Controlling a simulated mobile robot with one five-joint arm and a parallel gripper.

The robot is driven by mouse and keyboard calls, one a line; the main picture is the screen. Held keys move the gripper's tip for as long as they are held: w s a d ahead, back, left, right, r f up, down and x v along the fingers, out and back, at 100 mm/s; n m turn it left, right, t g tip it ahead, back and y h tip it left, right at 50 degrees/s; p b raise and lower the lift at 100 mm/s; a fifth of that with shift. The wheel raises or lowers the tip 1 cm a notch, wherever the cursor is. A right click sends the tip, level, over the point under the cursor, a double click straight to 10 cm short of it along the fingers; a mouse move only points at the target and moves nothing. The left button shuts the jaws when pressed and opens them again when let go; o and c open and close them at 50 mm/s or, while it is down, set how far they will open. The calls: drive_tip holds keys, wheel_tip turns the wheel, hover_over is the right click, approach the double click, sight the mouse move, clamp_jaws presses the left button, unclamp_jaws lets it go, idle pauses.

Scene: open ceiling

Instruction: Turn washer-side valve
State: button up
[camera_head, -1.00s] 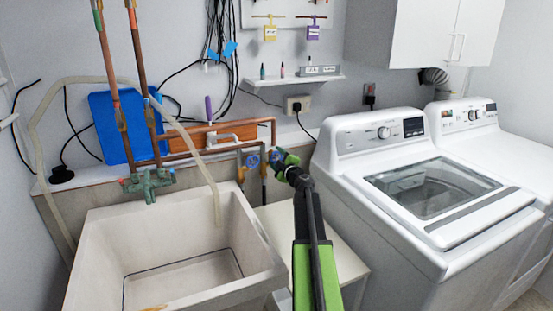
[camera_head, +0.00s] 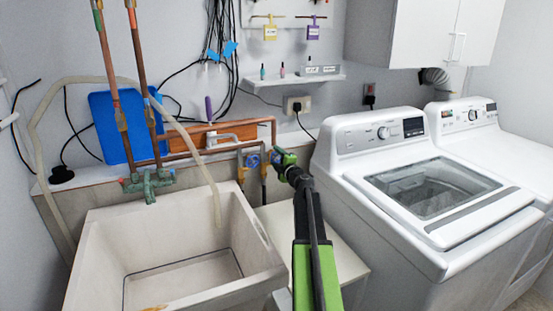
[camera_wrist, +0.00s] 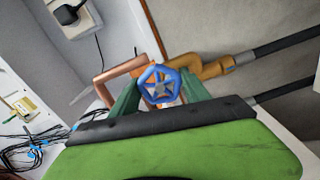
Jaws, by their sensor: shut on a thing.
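A blue valve handle (camera_wrist: 160,84) with a star-shaped centre sits between the two green fingers of my gripper (camera_wrist: 160,96) in the wrist view. The fingers are closed on it from both sides. Its brass valve body (camera_wrist: 208,68) and dark hose lie to the right. In the head view my gripper (camera_head: 278,157) is at the pipework between the sink and the washer, and it mostly hides the held handle. A second blue valve handle (camera_head: 252,160) shows just left of my gripper.
The utility sink (camera_head: 180,250) stands at left with a green-grey faucet (camera_head: 149,184) above it. The white washer (camera_head: 400,230) stands close on the right. Copper pipes (camera_head: 220,127) run along the wall. A wall shelf (camera_head: 300,79) and hanging black cables (camera_head: 222,60) are above.

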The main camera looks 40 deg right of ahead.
drive_tip(key=o, duration=1.3)
drive_tip(key=shift+o, duration=0.2)
drive_tip(key=v, duration=1.7)
drive_tip(key=shift+s, duration=0.25)
